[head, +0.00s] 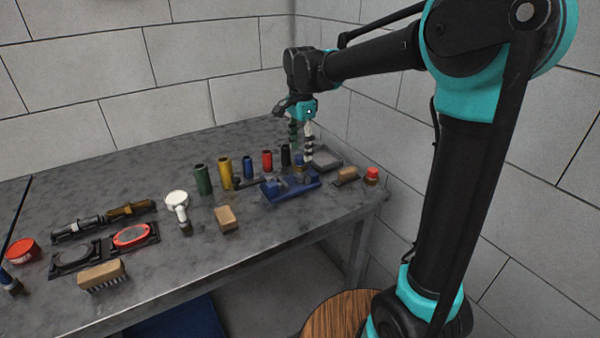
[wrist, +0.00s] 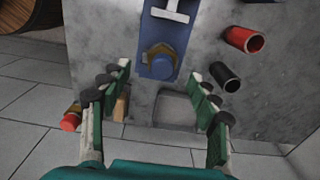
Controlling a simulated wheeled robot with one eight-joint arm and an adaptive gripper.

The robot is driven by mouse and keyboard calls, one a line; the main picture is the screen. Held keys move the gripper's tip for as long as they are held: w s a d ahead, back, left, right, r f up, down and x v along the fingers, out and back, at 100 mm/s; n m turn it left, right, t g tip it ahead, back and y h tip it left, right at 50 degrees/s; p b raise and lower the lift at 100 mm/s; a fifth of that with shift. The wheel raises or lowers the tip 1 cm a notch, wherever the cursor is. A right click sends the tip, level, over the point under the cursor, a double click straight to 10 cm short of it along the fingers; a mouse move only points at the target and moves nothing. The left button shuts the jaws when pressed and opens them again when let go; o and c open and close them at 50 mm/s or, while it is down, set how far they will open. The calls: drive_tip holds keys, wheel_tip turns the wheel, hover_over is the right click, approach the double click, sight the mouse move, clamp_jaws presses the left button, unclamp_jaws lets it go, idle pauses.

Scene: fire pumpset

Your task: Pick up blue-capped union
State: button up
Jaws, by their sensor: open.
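The blue-capped union (wrist: 160,62) shows in the wrist view as a brass-coloured ring with a blue middle. It sits at the near end of a blue fixture (wrist: 182,30). In the head view the fixture (head: 290,188) stands near the right end of the bench, and the union is small and partly hidden behind my finger. My gripper (head: 301,152) points down above that end. In the wrist view my gripper (wrist: 159,74) is open and empty, with one finger either side of the union's line. I cannot tell the remaining height.
Red (wrist: 245,40) and black (wrist: 224,77) tubes stand close to the right finger. A grey tray (wrist: 178,110), a wooden block (wrist: 121,106) and a red-capped piece (wrist: 71,118) lie near the bench edge. Green (head: 202,179) and yellow (head: 225,174) tubes stand left of the fixture. A wall rises behind.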

sight(300, 156)
wheel_tip(300, 156, down, 5)
drive_tip(key=shift+w+a+r, duration=0.1)
drive_tip(key=shift+c, duration=0.3)
clamp_jaws()
